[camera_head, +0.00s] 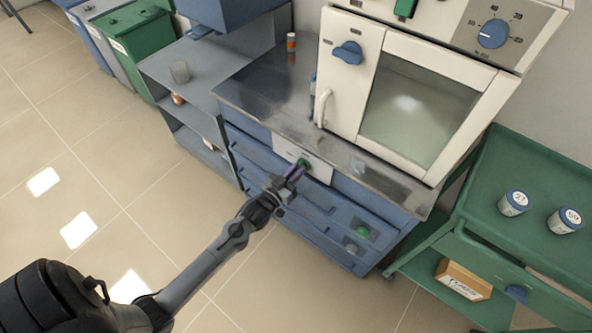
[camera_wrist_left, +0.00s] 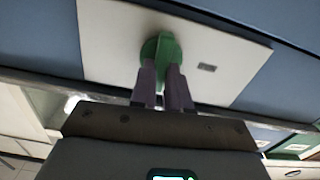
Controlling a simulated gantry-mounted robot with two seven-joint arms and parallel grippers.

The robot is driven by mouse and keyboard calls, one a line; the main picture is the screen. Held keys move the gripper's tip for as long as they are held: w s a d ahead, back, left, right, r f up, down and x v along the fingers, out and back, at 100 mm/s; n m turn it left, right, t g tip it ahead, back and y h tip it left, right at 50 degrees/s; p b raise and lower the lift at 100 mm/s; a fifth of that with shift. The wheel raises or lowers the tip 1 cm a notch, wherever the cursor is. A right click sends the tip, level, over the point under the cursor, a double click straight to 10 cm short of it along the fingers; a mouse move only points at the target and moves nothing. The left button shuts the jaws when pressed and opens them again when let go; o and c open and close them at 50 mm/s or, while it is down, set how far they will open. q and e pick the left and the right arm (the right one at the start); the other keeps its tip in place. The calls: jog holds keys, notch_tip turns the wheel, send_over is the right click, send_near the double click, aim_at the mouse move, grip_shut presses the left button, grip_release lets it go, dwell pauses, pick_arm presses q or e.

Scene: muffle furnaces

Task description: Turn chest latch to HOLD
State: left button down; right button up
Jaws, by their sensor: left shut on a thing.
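The chest is the blue drawer cabinet (camera_head: 290,206) under the steel counter. Its latch is a green knob on a white plate (camera_head: 319,168) at the top of the front. In the left wrist view the green latch knob (camera_wrist_left: 160,50) sits on the white plate (camera_wrist_left: 225,60), with a small grey label to its right. My left gripper (camera_head: 296,171) is shut on the knob, its purple fingers (camera_wrist_left: 163,84) reaching up to it. The fingers hide part of the knob, and the markings are too small to read. My right gripper is not in view.
A white furnace with a glass door (camera_head: 418,108) stands on the steel counter (camera_head: 262,92). A grey shelf (camera_head: 205,72) stands to the left. A green cart (camera_head: 545,180) with two lidded jars stands to the right. The floor in front is clear.

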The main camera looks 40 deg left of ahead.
pick_arm(q)
jog(key=shift+a+f+n+p, duration=0.1)
jog(key=shift+n+p, duration=1.65)
jog(key=shift+n, duration=1.1)
jog(key=shift+a+f+n+p, duration=0.15)
jog(key=shift+n+p, duration=1.55)
jog(key=shift+n, duration=1.2)
jog(key=shift+f+n+p, duration=0.1)
jog(key=shift+n+p, duration=1.65)
jog(key=shift+n, duration=1.1)
jog(key=c, duration=1.1)
grip_release()
jog(key=shift+s, duration=0.1)
